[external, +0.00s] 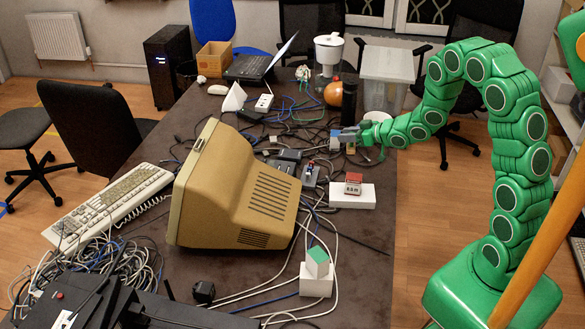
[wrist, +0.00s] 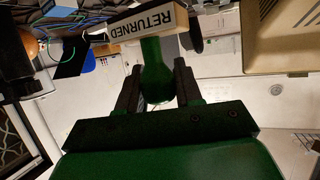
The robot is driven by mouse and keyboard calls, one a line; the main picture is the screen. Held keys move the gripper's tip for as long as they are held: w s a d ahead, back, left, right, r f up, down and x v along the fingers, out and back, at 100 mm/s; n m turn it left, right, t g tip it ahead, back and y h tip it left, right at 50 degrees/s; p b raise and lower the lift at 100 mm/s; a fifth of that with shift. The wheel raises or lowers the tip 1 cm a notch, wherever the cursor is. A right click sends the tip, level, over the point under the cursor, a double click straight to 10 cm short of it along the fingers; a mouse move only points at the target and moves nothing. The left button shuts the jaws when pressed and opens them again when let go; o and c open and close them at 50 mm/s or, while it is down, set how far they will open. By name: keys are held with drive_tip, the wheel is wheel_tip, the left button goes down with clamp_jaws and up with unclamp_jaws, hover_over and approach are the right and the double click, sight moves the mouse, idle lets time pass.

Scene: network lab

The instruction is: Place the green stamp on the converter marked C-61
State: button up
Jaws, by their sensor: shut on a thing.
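The green stamp (wrist: 154,62) is in my gripper (wrist: 157,80) in the wrist view. Its green handle is between the two dark fingers, and a pale block lettered RETURNED is at its far end. In the external view my gripper (external: 352,134) is over the back right part of the cluttered table; the stamp is too small there to make out clearly. Several small device boxes lie among the cables left of and in front of the gripper, including a dark box (external: 284,160) and a grey one (external: 310,176). I cannot read a C-61 mark on any of them.
A large beige monitor (external: 235,190) stands mid-table. A white box (external: 351,195) with a small red-topped block (external: 354,183) sits in front of my gripper. A dark cylinder (external: 349,101) and an orange ball (external: 333,94) are behind it. Loose cables cover much of the table.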

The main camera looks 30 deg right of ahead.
drive_tip(key=w+a+r+n+g+y, duration=0.2)
drive_tip(key=w+a+r+n+y, duration=0.1)
drive_tip(key=w+a, duration=0.5)
hover_over(286, 153)
drive_tip(key=shift+n+g, duration=0.3)
drive_tip(key=shift+w+d+f, duration=0.1)
drive_tip(key=shift+d+f, duration=0.05)
drive_tip(key=shift+f, duration=6.6)
drive_tip(key=shift+f, duration=0.1)
drive_tip(key=o, duration=1)
drive_tip(key=shift+o, duration=0.2)
